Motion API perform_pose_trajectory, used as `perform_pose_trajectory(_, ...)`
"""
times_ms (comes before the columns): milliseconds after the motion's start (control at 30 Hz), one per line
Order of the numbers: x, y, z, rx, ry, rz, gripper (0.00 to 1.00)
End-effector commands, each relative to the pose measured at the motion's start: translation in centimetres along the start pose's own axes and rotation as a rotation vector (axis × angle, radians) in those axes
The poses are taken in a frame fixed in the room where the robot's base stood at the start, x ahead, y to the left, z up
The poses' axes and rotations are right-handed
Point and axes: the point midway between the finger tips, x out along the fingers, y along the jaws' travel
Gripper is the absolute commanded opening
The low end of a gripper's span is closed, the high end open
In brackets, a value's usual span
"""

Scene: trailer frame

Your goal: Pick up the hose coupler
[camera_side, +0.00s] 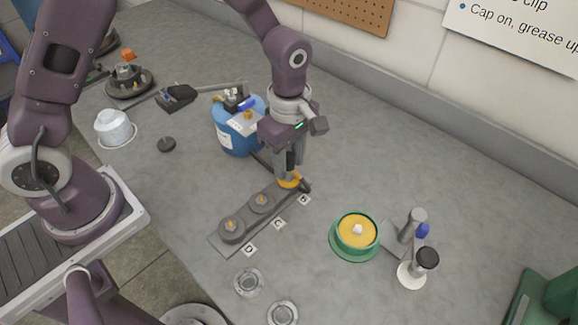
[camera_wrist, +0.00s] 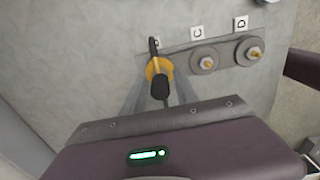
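The hose coupler seems to be the yellow-and-black part (camera_side: 289,182) at the far right end of the dark plate (camera_side: 222,245). In the wrist view it shows as a yellow ring with a black body (camera_wrist: 159,70), a black stem pointing away and a thin black tail. My gripper (camera_side: 289,174) points down right over it, with a finger on either side of the black body. In the wrist view the blurred grey fingers (camera_wrist: 159,78) reach the ring's two sides. I cannot tell whether they press on it. Whatever lies under the ring is hidden.
Two round discs with brass studs (camera_side: 232,228) sit on the same plate, beside letter tags. A blue canister (camera_side: 233,141) stands close behind my gripper. Clear glass dishes (camera_side: 248,282) lie in front.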

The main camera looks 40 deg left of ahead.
Motion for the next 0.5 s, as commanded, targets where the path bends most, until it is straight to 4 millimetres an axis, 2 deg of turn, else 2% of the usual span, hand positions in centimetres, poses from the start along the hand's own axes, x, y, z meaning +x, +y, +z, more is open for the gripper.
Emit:
perform_pose_trajectory(33,-0.01,0.0,0.0,0.0,0.0,0.0,0.24)
perform_pose_trajectory(167,-0.02,0.0,0.0,0.0,0.0,0.0,0.0)
perform_pose_trajectory(500,-0.27,0.03,0.01,0.0,0.0,0.001,0.0)
